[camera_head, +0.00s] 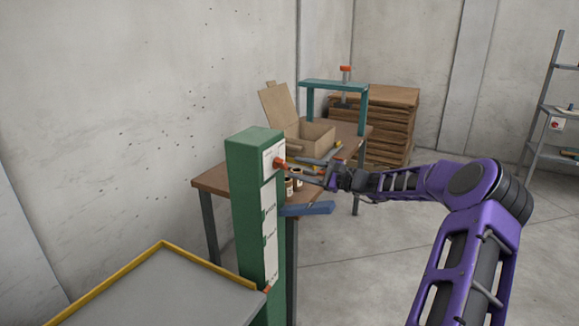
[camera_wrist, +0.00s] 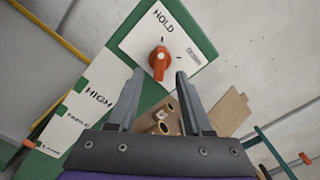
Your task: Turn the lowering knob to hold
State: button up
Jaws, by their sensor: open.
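The orange-red knob (camera_wrist: 158,60) sits on a white plate (camera_wrist: 135,45) marked HOLD, near the top of the green column. In the head view the knob (camera_head: 280,163) stands out from the column's right face. Short dark ticks and a small label lie around it on the plate. I cannot tell exactly which mark its pointer lines up with. My gripper (camera_wrist: 160,74) is open, with one fingertip low on each side of the knob in the wrist view. In the head view my gripper (camera_head: 300,168) reaches in from the right, close to the knob. Contact cannot be told.
The green column (camera_head: 244,200) carries more white plates below, one reading HIGH (camera_wrist: 97,97). A wooden table (camera_head: 213,181) behind holds an open cardboard box (camera_head: 317,135) and small items. A yellow-edged grey platform (camera_head: 165,290) lies at front left. Floor at right is clear.

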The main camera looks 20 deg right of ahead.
jog(key=p+v, duration=0.1)
jog(key=v, duration=1.2)
